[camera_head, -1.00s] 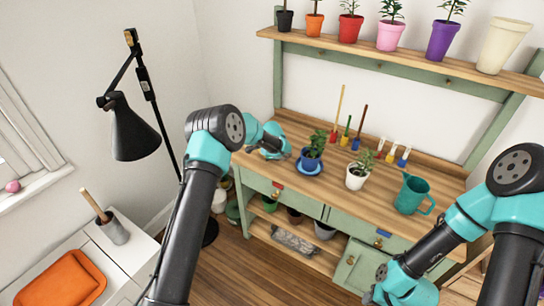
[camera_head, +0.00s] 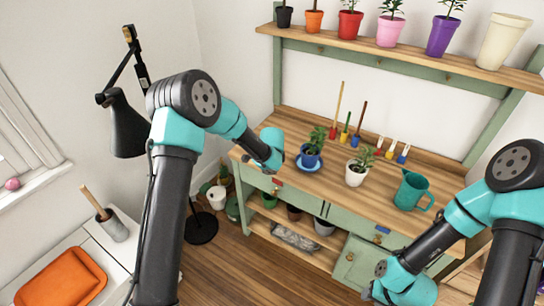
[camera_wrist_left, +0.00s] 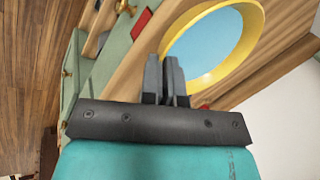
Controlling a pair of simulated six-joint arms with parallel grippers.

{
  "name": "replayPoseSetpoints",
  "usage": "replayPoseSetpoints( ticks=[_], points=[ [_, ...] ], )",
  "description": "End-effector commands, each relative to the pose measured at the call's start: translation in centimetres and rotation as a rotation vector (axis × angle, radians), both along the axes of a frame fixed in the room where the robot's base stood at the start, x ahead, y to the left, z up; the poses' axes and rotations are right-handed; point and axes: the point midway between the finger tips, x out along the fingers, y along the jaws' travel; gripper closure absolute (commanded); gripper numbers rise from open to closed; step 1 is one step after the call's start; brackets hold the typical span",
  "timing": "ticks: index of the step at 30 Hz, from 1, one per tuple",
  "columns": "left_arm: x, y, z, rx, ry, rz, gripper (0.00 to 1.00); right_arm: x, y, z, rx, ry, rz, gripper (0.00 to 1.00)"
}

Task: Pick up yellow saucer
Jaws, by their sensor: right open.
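The yellow saucer (camera_wrist_left: 253,25) shows in the left wrist view as a round yellow rim around a light blue centre, at the top right, on or over the wooden bench. My left gripper (camera_wrist_left: 164,57) has its two fingers close together with nothing seen between them. Their tips overlap the saucer's left edge in that view; I cannot tell whether they touch it. In the head view the left wrist hangs over the bench's left end, and no yellow saucer is visible there. My right gripper (camera_head: 372,292) is low at the bottom right, open, away from the bench top.
The bench (camera_head: 330,200) holds a blue pot (camera_head: 311,152) on a blue saucer (camera_head: 309,166), a white potted plant (camera_head: 356,176), a teal jug (camera_head: 411,191) and several small tools. A black lamp (camera_head: 127,125) stands left. Free wood lies at the bench's front.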

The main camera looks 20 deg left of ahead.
Motion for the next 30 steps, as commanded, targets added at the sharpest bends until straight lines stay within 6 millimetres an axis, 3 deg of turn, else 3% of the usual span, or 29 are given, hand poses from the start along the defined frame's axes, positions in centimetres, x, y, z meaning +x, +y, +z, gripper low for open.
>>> replayPoseSetpoints(
  ticks=[3, 9, 30],
  points=[
    [-2.0, -0.5, 0.2, 0.000, 0.001, -0.002, 1.00, 0.0, 0.0, 0.0, 0.000, 0.000, 0.000, 0.57],
    [-3.9, -1.1, 0.4, 0.000, 0.000, 0.000, 1.00, 0.0, 0.0, 0.0, 0.000, 0.000, 0.000, 0.57],
    [-4.2, -1.2, 0.4, 0.000, -0.001, 0.001, 1.00, 0.0, 0.0, 0.0, 0.000, 0.000, 0.000, 0.57]
  ],
)
